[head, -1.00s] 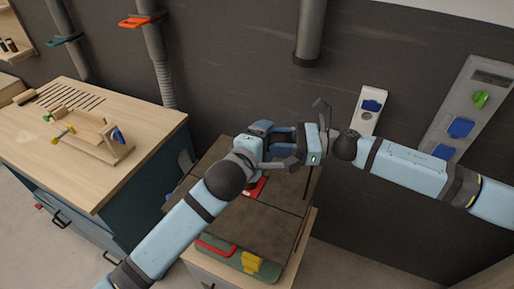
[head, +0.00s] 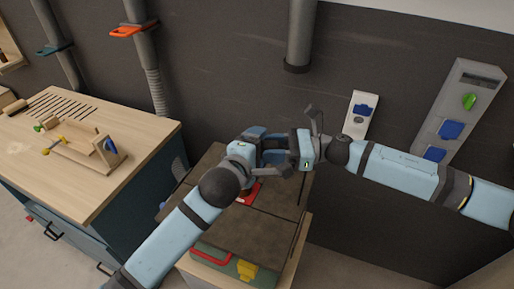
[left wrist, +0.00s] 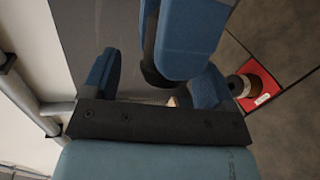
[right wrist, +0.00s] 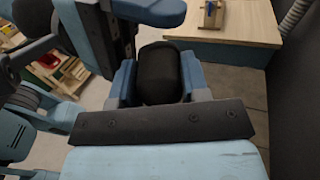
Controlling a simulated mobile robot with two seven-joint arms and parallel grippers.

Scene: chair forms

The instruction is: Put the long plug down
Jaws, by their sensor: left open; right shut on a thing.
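The long plug (right wrist: 160,72) is a thick black cylinder between the fingers in the right wrist view. My right gripper (head: 286,152) is shut on it, above the dark-topped bench. The head view mostly hides the plug behind the grippers. My left gripper (head: 270,143) is open and close beside the right one. In the left wrist view, my left gripper (left wrist: 155,85) has a blue finger of the right gripper and a dark piece in front of its gap. I cannot tell whether they touch.
On the dark bench top (head: 270,218), a red tray (left wrist: 262,88) holds a dark, round piece. A green case (head: 215,262) with a yellow latch is at the front. A wooden workbench (head: 150,140) stands left. A wall panel (head: 462,110) and a small socket plate (head: 360,115) are right.

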